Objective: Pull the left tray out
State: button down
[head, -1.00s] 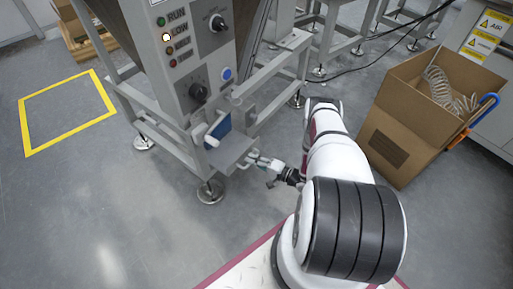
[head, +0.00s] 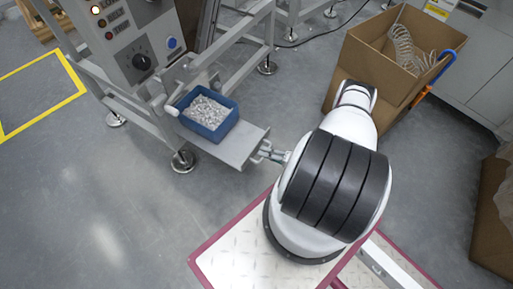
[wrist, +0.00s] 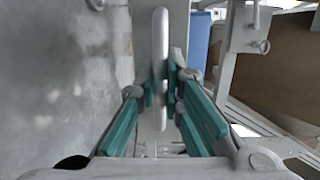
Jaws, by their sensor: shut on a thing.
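The left tray (head: 246,147) is a flat grey plate that sticks out of the metal machine frame toward my arm. A blue bin (head: 206,132) full of small pale parts stands on it. My gripper (wrist: 161,85) is shut on the tray's pale bar handle (wrist: 160,30), with a teal-padded finger on each side of it. In the head view the gripper is small at the tray's outer edge and partly hidden by my arm. The blue bin also shows in the wrist view (wrist: 199,38), just beyond the handle.
The control panel (head: 135,45) with knobs and a blue button is above and left of the tray. A levelling foot (head: 183,160) stands below it. An open cardboard box (head: 385,55) with a coiled hose is at right. Floor left of the tray is clear.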

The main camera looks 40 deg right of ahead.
jog(key=shift+s+d, duration=0.2)
jog(key=shift+s, duration=0.4)
jog(key=c, duration=1.7)
grip_release()
